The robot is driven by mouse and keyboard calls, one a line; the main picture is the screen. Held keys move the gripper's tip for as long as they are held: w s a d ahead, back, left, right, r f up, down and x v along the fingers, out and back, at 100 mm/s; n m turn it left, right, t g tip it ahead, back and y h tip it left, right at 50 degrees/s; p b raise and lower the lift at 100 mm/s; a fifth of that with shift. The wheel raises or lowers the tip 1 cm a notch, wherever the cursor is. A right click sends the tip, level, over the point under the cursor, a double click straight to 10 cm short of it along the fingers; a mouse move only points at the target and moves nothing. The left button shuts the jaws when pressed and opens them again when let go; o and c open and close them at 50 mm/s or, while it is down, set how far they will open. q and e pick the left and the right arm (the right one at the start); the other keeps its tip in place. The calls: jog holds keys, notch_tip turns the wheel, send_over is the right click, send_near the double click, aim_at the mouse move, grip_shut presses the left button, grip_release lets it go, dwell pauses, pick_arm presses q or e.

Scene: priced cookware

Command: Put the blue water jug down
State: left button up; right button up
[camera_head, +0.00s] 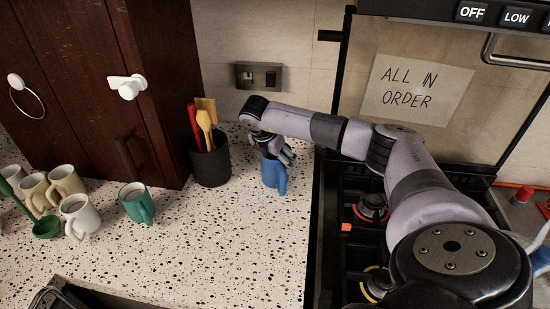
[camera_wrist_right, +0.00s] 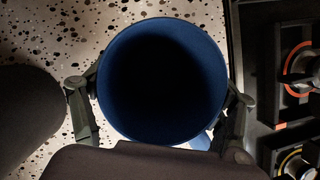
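The blue water jug (camera_head: 274,173) is upright over the speckled counter, close to the stove's left edge. Its base looks to be at or very near the counter; I cannot tell if it bears weight there. In the right wrist view I look down into the jug's round open mouth (camera_wrist_right: 163,80), which is dark inside. My right gripper (camera_head: 277,150) is around the jug from above, and its fingers press against both sides just under the rim in the wrist view. The fingertips are partly hidden by the jug. My left gripper is not in view.
A black utensil holder (camera_head: 210,161) with red and yellow tools stands left of the jug. A green mug (camera_head: 136,203) and several pale mugs (camera_head: 79,214) stand farther left. The stove (camera_head: 340,235) is right of the jug. Counter in front of the jug (camera_head: 235,240) is clear.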

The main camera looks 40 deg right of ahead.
jog(key=shift+o, duration=1.3)
jog(key=shift+r+p, duration=0.3)
jog(key=b+v, duration=0.4)
jog(key=v, duration=0.8)
jog(key=shift+f, duration=0.1)
